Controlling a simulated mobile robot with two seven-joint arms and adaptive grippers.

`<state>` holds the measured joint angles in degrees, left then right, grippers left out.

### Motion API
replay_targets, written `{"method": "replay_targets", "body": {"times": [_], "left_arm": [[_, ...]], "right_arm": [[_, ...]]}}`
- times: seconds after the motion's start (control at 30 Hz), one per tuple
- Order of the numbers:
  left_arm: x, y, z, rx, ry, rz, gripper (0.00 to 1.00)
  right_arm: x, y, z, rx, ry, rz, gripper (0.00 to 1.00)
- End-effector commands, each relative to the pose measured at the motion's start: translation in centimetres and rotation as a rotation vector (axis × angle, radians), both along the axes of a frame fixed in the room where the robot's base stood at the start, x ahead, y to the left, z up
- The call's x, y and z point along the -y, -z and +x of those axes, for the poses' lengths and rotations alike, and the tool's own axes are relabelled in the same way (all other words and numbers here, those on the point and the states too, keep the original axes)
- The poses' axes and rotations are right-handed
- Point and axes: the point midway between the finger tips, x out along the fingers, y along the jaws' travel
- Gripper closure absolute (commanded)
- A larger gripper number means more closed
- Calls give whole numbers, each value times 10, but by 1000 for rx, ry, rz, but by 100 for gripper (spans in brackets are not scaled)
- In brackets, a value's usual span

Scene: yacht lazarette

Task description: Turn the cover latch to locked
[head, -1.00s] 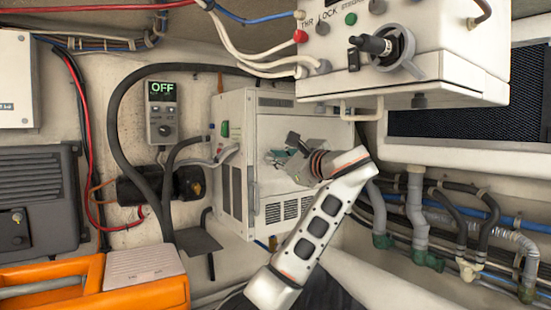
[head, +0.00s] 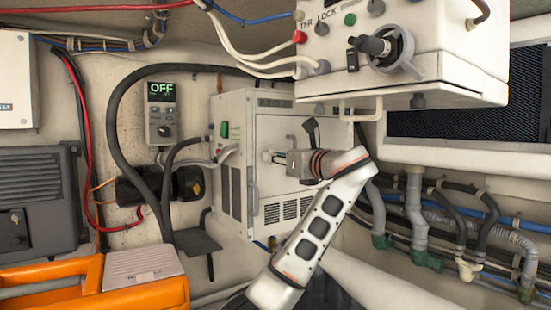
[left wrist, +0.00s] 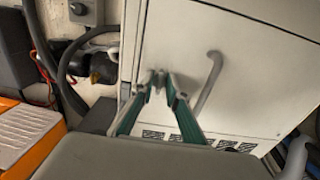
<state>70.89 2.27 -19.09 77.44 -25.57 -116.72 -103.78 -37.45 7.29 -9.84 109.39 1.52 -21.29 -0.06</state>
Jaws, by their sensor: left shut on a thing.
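The white cabinet (head: 282,190) stands in the middle of the head view, its front cover facing me. My left gripper (head: 272,156) is at the upper part of that cover. In the left wrist view my left gripper (left wrist: 161,90) has its green-sided fingers closed in on a small grey latch (left wrist: 160,77) on the cover. The fingers hide much of the latch, so its exact angle is hard to tell. A grey bent handle (left wrist: 208,86) is fixed on the cover just to the right, apart from the fingers. My right gripper is not in view.
A white control box (head: 400,60) with knobs and a bracket hangs above and to the right of my arm. A small panel (head: 161,113) reads OFF at the left. Hoses and pipes (head: 415,205) run along the right. An orange case (head: 90,285) sits at lower left.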

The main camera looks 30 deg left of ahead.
Motion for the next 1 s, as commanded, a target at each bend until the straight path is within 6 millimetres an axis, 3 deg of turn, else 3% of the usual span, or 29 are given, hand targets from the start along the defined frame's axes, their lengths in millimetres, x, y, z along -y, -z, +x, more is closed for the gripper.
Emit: {"method": "replay_targets", "body": {"times": [0.5, 0.53, 0.57, 1.0], "left_arm": [[0, 1, 0, -18, -1, 6, 100], [0, 1, 0, -18, -1, 6, 78], [0, 1, 0, -18, -1, 6, 70], [5, 0, -2, -16, 1, 7, 69]], "right_arm": [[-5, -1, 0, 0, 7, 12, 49], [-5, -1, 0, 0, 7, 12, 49], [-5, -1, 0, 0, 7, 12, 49], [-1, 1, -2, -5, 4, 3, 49]]}}
